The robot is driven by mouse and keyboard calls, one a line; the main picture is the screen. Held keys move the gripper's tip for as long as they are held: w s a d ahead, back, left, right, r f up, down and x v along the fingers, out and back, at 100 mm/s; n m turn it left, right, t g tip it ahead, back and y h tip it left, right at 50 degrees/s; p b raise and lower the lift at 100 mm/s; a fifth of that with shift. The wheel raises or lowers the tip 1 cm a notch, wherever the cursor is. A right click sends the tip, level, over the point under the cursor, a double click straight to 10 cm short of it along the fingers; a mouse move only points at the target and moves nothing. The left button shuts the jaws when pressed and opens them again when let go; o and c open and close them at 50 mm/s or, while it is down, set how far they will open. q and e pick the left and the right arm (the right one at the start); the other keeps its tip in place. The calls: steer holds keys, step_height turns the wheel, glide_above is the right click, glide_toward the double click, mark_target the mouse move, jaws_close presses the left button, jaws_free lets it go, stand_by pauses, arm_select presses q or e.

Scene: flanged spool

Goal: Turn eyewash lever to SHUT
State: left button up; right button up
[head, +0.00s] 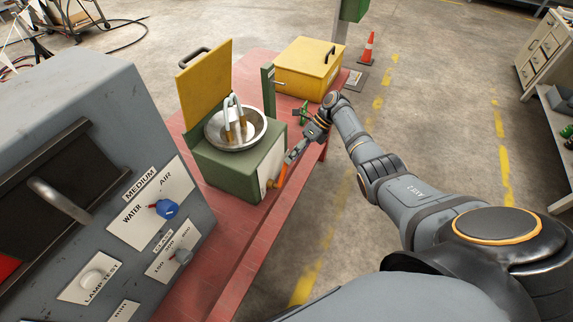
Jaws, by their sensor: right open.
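The eyewash unit is a green box (222,172) with a steel bowl (214,133), two spouts and a raised yellow lid (205,83). It stands on a red bench. An orange lever (281,177) sticks out at a pale plate (265,172) on the box's right side. Any lettering on the plate is too small to read. My right gripper (291,156) is open right at the lever's upper end; I cannot tell whether it touches. The arm partly hides that side. My left gripper is not in view.
A grey control cabinet (110,105) with knobs stands at the left. A yellow box (310,66) sits at the bench's far end, beside a green post (268,90). The red bench (225,255) is bare in front. An orange cone (368,48) stands on the floor behind.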

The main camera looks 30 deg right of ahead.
steer(key=v, duration=0.6)
steer(key=shift+d+r, duration=0.2)
steer(key=shift+d, duration=0.05)
steer(key=shift+c, duration=0.3)
